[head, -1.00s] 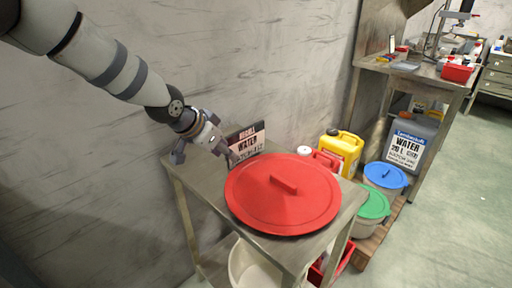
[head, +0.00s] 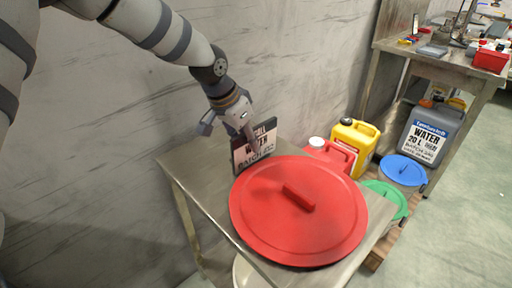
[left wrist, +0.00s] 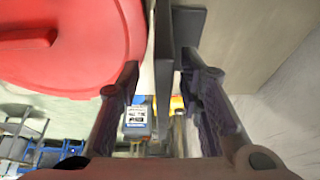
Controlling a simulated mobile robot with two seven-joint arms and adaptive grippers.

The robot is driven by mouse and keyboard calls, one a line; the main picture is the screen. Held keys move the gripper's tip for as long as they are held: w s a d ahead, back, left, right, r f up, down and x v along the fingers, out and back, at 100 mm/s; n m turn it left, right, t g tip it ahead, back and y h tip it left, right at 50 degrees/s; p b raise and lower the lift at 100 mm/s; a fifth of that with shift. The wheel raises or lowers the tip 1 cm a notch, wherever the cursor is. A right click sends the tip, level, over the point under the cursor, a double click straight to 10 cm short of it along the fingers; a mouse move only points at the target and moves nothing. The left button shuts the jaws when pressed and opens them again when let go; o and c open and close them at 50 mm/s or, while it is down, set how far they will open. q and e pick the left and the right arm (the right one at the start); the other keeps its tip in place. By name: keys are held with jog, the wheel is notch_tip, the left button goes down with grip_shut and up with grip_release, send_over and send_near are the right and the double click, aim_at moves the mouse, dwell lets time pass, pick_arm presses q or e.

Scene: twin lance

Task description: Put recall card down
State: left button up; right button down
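The recall card (head: 250,152) is a dark-framed sign with a pale panel reading WATER. It stands nearly upright on the metal table (head: 205,185), behind the red lid. In the left wrist view the card (left wrist: 163,60) shows edge-on as a thin dark plate. My left gripper (head: 238,130) is at the card's upper left in the head view. In the left wrist view its fingers are spread on both sides of the card, with gaps visible, so it looks open. The head view hides part of the card's top behind a finger. My right gripper is not in view.
The large round red lid (head: 285,225) covers much of the table, close in front of the card. A wall (head: 110,120) rises behind. A red can (head: 335,154), a yellow can (head: 355,142) and a blue-lidded bucket (head: 404,170) stand beyond. Bare table lies left of the lid.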

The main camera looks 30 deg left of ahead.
aim_at(260, 156)
pick_arm(q)
jog(key=w+f, duration=0.2)
jog(key=w+f+b, duration=0.1)
jog(key=f, duration=0.1)
jog(key=shift+d, duration=0.4)
jog(key=shift+f, duration=0.2)
grip_shut()
